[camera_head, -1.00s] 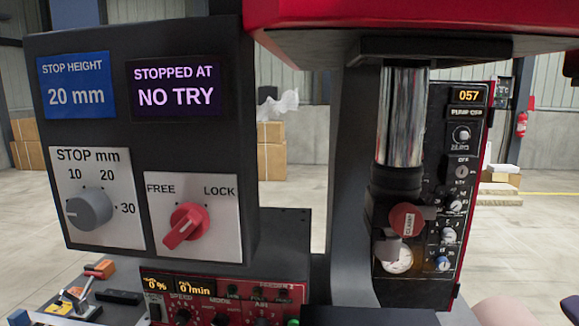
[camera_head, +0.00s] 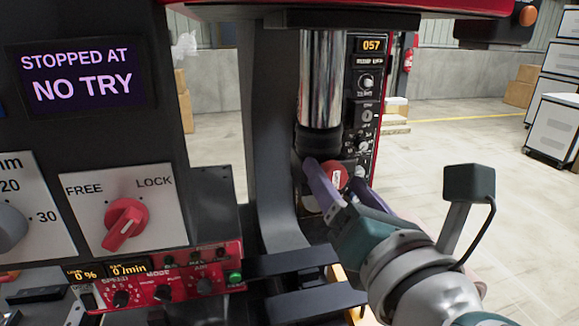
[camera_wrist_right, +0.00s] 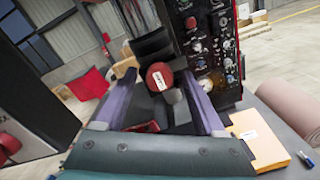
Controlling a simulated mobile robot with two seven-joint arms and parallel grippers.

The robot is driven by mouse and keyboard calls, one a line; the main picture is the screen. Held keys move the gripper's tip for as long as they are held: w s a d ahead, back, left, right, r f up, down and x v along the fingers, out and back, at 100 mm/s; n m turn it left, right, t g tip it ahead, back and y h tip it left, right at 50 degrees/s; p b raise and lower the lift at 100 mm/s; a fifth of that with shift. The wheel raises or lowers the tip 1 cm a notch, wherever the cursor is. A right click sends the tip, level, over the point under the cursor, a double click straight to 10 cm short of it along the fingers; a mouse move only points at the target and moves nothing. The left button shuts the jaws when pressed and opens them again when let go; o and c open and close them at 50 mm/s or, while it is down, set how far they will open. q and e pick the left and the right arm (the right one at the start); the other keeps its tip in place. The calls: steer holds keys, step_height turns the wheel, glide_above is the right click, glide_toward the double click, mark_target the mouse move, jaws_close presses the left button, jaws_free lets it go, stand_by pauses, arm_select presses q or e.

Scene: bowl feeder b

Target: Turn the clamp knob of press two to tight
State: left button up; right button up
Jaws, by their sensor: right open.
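The clamp knob (camera_head: 337,178) is a round red knob with a white label, on the dark collar under the chrome ram (camera_head: 322,80) of the press. In the right wrist view the knob (camera_wrist_right: 159,76) sits near the middle, between my fingers. My right gripper (camera_head: 335,172) is open, with one purple finger on each side of the knob. In the wrist view the gripper (camera_wrist_right: 158,80) shows a gap on both sides of the knob. Whether a finger touches it I cannot tell. My left gripper is not in view.
A red FREE/LOCK knob (camera_head: 125,224) and a red control panel (camera_head: 160,275) stand left of the press. A tall dark panel (camera_head: 368,100) with dials stands behind the ram. A brown roll (camera_wrist_right: 293,112) lies at the right in the wrist view. Open floor lies to the right.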

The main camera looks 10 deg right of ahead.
steer(key=shift+w, duration=0.1)
jaws_close()
stand_by(0.6)
